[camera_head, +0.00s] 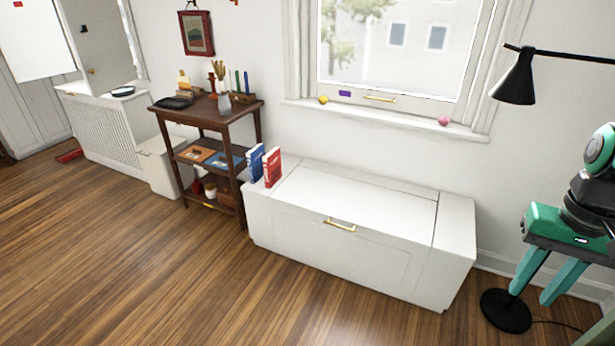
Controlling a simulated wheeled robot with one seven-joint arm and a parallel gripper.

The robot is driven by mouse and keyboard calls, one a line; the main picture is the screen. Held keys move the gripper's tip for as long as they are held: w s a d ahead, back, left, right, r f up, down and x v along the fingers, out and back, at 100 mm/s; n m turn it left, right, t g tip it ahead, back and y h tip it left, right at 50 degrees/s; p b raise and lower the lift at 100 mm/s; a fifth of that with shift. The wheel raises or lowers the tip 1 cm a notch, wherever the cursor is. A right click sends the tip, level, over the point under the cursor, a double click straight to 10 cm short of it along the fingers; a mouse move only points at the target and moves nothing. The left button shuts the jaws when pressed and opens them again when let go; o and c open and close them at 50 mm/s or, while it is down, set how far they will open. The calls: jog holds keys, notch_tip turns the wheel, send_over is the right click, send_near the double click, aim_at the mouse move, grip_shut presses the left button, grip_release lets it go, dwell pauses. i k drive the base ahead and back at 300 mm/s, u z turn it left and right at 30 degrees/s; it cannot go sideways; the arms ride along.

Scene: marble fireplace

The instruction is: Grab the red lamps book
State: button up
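A red book (272,167) stands upright on the left end of the white chest (350,202). Its title is too small to read. A blue book (256,163) stands upright just to its left, close beside it. My gripper (540,287) is at the right edge of the view, with two teal fingers pointing down and apart. It is open, nothing shows between the fingers, and it is far to the right of the books.
A dark wooden shelf stand (208,118) with several small items is left of the chest. A black floor lamp (517,80) stands behind my gripper, its round base (505,311) on the floor. The chest top right of the books is clear. Wooden floor in front is open.

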aim_at(272, 160)
jog(key=z, duration=0.35)
jog(key=k, duration=0.75)
jog(key=u, duration=0.1)
jog(key=i, duration=0.65)
jog(key=u, duration=0.95)
jog(key=i, duration=1.9)
jog(key=z, duration=0.5)
jog(key=i, duration=0.5)
jog(key=u, duration=0.05)
